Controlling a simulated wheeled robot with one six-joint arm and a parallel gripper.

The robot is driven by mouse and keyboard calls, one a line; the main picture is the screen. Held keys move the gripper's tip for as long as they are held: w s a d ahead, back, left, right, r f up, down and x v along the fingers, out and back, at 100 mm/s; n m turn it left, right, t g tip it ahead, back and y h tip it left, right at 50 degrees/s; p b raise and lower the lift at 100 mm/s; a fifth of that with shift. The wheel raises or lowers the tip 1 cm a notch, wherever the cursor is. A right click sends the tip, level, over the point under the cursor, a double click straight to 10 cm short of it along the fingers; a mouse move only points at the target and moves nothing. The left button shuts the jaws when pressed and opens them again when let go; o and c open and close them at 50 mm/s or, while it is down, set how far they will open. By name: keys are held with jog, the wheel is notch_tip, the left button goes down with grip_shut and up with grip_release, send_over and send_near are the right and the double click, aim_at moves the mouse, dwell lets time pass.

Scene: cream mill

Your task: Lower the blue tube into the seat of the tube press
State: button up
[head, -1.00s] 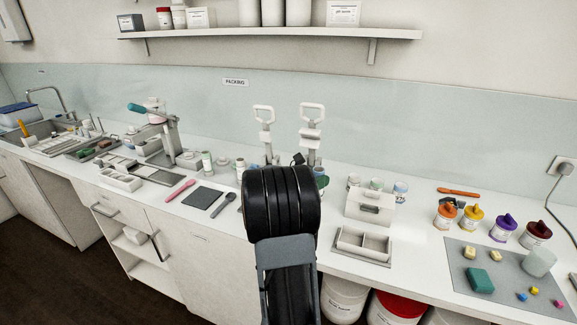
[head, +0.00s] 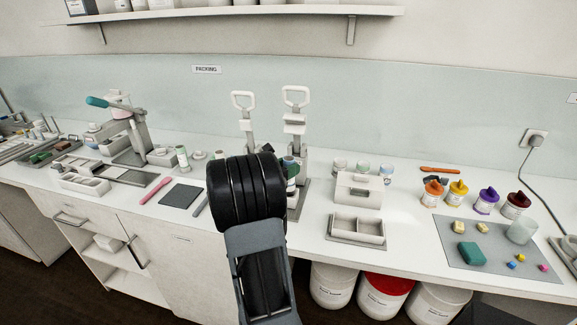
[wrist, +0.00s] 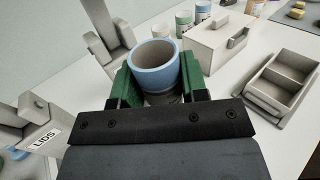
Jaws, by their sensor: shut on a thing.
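My gripper (wrist: 158,76) is shut on the blue tube (wrist: 155,58), with a green finger pad on each side. The tube has a wide blue rim around an open top and looks roughly upright in the wrist view. In the head view my black wrist hides most of it. The white press with a loop handle (head: 294,122), which looks like the tube press, stands just behind the gripper. Its handle frame (wrist: 106,38) shows left of the tube in the wrist view. Its seat is hidden, so I cannot tell whether the tube touches it.
A second press (head: 243,122), labelled LIDS in the wrist view (wrist: 38,135), stands close on the left. A lidded box (head: 358,190) and a divided tray (head: 357,228) are to the right. Several small jars (head: 362,168) stand behind the box.

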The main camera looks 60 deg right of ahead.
jog(key=shift+f+g, duration=0.3)
jog(key=shift+f, duration=0.1)
jog(key=shift+f+b, duration=0.35)
jog(key=shift+f, duration=0.1)
dwell(1.1)
jog(key=shift+f+b, duration=0.65)
jog(key=shift+f, duration=0.25)
jog(key=shift+f, duration=0.35)
jog(key=shift+f+b, duration=0.8)
jog(key=shift+f, duration=0.15)
dwell(0.5)
jog(key=o, duration=1)
